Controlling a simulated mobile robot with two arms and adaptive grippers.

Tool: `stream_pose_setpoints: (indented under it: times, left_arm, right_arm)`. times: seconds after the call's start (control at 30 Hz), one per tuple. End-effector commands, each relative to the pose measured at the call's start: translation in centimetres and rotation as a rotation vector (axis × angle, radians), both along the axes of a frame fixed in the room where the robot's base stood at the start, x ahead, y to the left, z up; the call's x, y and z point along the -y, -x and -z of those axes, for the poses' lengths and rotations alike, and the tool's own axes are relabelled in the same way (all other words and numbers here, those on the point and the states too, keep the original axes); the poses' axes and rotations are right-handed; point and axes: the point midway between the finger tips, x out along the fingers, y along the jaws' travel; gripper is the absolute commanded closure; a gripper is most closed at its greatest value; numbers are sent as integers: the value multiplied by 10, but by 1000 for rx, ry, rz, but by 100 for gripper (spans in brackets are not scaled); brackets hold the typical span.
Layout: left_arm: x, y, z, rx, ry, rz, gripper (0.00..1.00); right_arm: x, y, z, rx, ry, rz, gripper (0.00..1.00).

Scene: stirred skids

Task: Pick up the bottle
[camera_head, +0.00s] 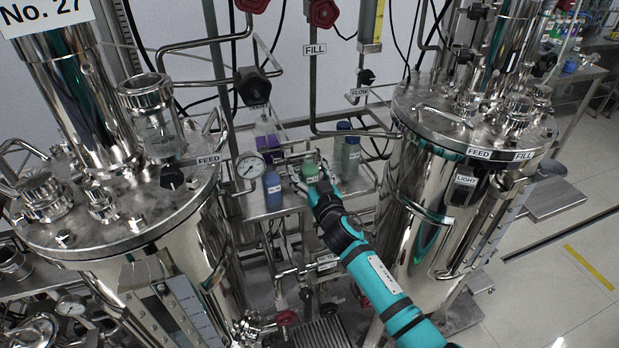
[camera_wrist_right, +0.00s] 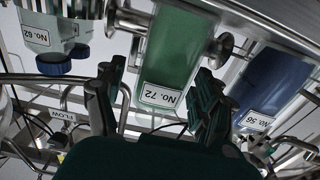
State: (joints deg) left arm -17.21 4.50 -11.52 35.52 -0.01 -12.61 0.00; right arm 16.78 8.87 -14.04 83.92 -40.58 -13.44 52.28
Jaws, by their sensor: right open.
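A green bottle (camera_head: 309,170) labelled No. 72 stands on the metal shelf (camera_head: 285,211) between the two steel tanks. My right arm reaches in from the lower right, and its gripper (camera_head: 312,182) is at this bottle. In the right wrist view, which looks upside down, the open fingers (camera_wrist_right: 160,100) lie to either side of the green bottle (camera_wrist_right: 170,50). I cannot tell whether they touch it. A blue bottle (camera_head: 272,189), No. 56, stands to the left; a grey bottle with a blue cap (camera_head: 350,148), No. 62, stands to the right. My left gripper is out of view.
Steel tanks flank the shelf at left (camera_head: 120,220) and right (camera_head: 440,195). A gauge (camera_head: 250,167) and a purple box (camera_head: 268,147) are near the blue bottle. Pipes and red valve knobs (camera_head: 323,12) crowd the back. Open floor lies at the right.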

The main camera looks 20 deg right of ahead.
Motion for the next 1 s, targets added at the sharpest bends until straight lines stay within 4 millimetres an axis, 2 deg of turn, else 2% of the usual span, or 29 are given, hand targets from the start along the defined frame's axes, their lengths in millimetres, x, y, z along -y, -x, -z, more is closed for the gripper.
stream_pose_setpoints:
  times: [0.07, 0.53, 0.83, 1.0]
  left_arm:
    - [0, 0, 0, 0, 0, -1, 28]
    - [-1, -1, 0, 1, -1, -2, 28]
    - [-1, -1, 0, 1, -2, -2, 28]
    - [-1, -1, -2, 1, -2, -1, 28]
  right_arm:
    - [0, 0, 0, 0, 0, 0, 36]
    - [0, 0, 0, 0, 1, 0, 97]
    - [0, 0, -3, 2, 2, 0, 97]
    - [0, 0, -16, 5, 2, 0, 97]
